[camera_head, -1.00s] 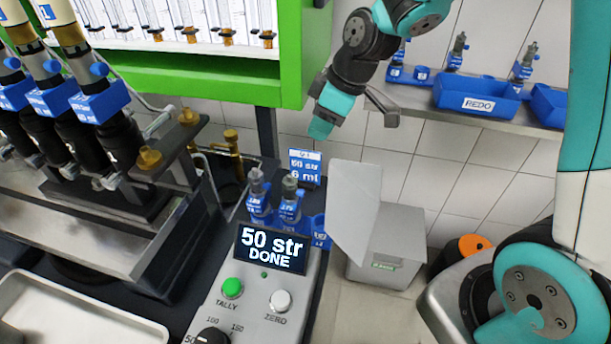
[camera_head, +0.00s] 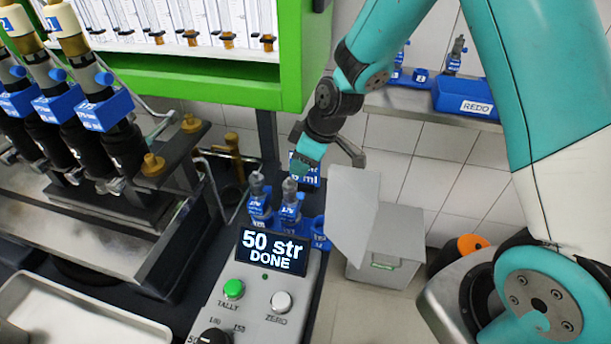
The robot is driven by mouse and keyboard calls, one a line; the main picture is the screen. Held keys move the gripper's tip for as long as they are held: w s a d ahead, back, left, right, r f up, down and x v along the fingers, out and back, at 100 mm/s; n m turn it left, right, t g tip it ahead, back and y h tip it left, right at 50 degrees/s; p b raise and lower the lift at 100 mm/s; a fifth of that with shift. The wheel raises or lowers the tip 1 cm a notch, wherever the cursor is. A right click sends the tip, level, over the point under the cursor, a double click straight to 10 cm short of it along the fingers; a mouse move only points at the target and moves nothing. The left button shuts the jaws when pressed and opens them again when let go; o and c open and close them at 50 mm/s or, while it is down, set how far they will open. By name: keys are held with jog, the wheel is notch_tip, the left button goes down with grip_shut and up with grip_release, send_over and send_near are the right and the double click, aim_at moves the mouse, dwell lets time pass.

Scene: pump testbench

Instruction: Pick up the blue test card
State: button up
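The blue test card (camera_head: 312,181) stands upright behind the blue holder with the two grey-topped fittings. It is blue with white writing, and "ml" can be read at its lower right. My gripper (camera_head: 304,162) is at the card's top, and its teal end covers part of the card's upper half. I cannot tell whether it touches the card or is in front of it. The gap between the fingers does not show clearly, so I cannot tell if the gripper is open or shut.
Two blue-based fittings (camera_head: 290,205) stand close below the card. The counter box (camera_head: 271,250) reads "50 str DONE". A grey bin with a raised lid (camera_head: 353,213) is on the right. The green frame (camera_head: 290,85) is close to the arm's left. A REDO tray (camera_head: 464,97) sits on the back shelf.

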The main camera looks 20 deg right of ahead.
grip_shut()
jog(key=shift+r, duration=0.5)
jog(key=b+v, duration=0.1)
jog(key=v, duration=0.1)
jog(key=shift+d+r, duration=0.15)
jog(key=shift+r, duration=0.1)
jog(key=s+d+b, duration=0.2)
jog(key=s+d, duration=0.8)
jog(key=d, duration=0.3)
jog(key=shift+d+b, duration=0.35)
jog(key=shift+b, duration=0.05)
